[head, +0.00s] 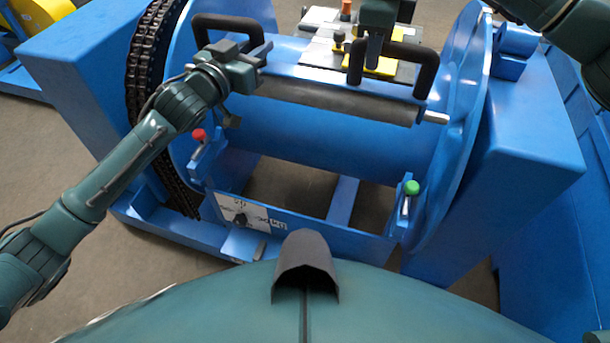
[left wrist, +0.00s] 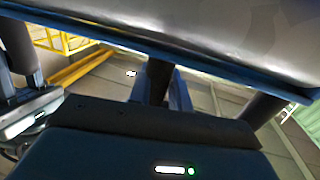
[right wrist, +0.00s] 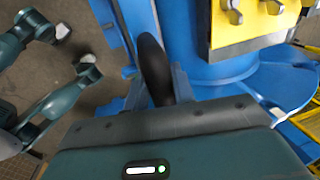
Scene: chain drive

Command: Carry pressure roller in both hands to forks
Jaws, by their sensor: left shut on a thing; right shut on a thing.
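The pressure roller (head: 335,98) is a dark grey cylinder with two black loop handles and a shiny shaft end at the right. It is above the blue frame, tilted slightly down to the right in the head view. My left gripper (head: 252,58) is shut on the left handle (head: 225,22). My right gripper (head: 375,45) is shut on the right handle (head: 427,72). A dark handle also shows in the right wrist view (right wrist: 154,68). The left fork (head: 207,155) has a red knob, and the right fork (head: 404,210) a green knob; both are nearer the camera than the roller.
Blue side discs (head: 462,130) flank the space, with a black chain (head: 143,75) at the left. A bench (head: 405,72) with yellow and white pieces stands behind the roller. A dial plate (head: 250,217) is on the front crossbar. The frame's lower middle is open to the floor.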

